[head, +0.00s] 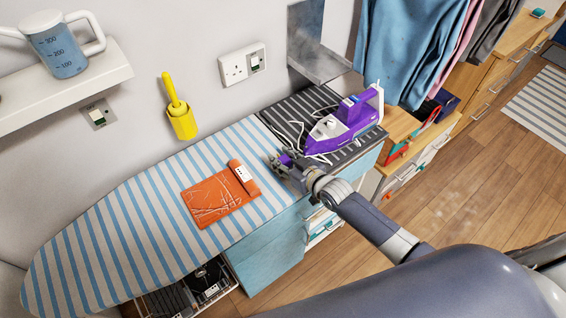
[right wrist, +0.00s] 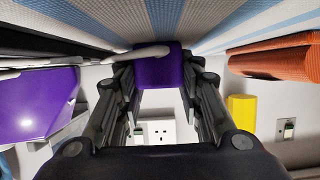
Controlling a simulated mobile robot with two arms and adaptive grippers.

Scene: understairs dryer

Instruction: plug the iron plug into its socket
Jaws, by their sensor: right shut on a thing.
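My right gripper (head: 280,165) is shut on the purple plug (head: 286,160), low over the striped ironing board (head: 150,185). In the right wrist view the purple plug (right wrist: 158,62) sits between the fingertips, with a white cord at its left; its pins cannot be made out. The white wall socket (head: 235,69), with a switch at its right, is on the wall behind the board, apart from the plug. It also shows in the right wrist view (right wrist: 160,131). The purple iron (head: 343,124) stands on the dark striped rest, right of the gripper, with white cord beside it. My left gripper is not in view.
An orange folded cloth (head: 212,198) lies on the board left of the gripper. A yellow holder (head: 183,124) hangs on the wall left of the socket. A grey metal ledge (head: 320,64) is right of the socket. A lower-left wall switch (head: 97,115) sits below a shelf.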

